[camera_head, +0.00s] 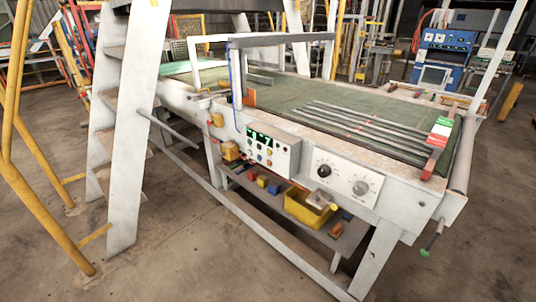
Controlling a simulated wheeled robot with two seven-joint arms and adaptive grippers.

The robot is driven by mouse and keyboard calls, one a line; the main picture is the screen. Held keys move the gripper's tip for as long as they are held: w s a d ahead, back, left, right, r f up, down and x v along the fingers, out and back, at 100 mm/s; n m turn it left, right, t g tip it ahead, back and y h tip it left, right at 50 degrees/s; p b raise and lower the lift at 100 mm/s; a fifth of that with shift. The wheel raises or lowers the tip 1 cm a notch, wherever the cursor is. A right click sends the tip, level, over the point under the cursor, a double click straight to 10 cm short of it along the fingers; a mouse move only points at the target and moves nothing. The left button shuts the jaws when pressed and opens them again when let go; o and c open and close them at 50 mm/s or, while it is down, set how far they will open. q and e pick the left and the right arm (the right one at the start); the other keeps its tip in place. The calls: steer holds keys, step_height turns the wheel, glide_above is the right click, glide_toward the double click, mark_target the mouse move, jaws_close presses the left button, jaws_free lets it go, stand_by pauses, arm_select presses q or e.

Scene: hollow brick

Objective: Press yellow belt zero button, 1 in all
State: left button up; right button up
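The conveyor machine (395,200) stands across the middle of the head view, with a green belt (300,92) on top. A white control box (285,160) is on its near side. The box has two green lit displays (260,138) and several small coloured buttons (264,152) below them. The buttons are too small to tell for sure which one is the yellow zero button. Right of the box is a panel (345,182) with two round dials. Neither of my grippers is in view.
A white stair (128,130) with yellow handrails (40,150) stands at the left, close to the machine. A lower shelf holds a yellow bin (308,209). A green-tipped lever (424,252) sticks out at the right. The concrete floor (220,265) in front is clear.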

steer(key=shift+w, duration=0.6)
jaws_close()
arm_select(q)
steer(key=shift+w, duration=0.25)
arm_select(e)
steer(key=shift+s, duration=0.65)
